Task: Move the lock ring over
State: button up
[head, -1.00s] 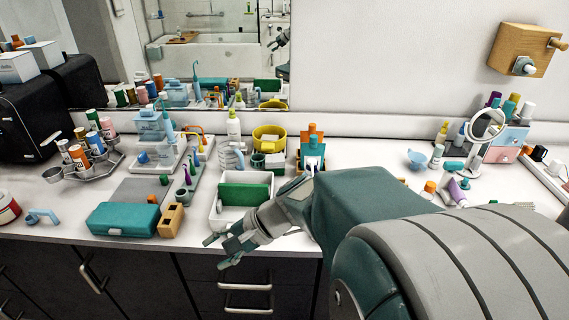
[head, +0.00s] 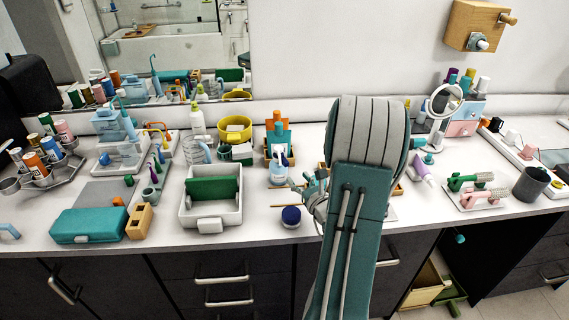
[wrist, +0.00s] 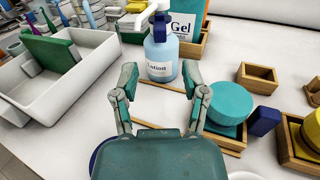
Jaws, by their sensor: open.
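A light-blue lotion bottle (wrist: 161,58) with a white pump head (wrist: 148,14) stands upright straight ahead in the wrist view. It also shows in the head view (head: 279,174). My gripper (wrist: 159,80) is open and empty. Its two fingers are spread, with the bottle beyond and between the tips, apparently not touching it. In the head view my gripper (head: 306,190) is partly hidden by my own arm, just right of the bottle.
A white tray (head: 225,212) with a green divider lies left. A wooden box (wrist: 190,50) holding a Gel package stands behind the bottle. A teal round container (wrist: 229,104) sits close right, beside a small wooden box (wrist: 257,78). A blue-lidded jar (head: 291,216) is near the counter's front.

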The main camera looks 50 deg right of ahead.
aim_at(287, 165)
jog(key=x, duration=0.8)
jog(key=shift+w+f, duration=0.1)
jog(key=shift+w, duration=0.2)
jog(key=shift+d, duration=0.1)
grip_shut()
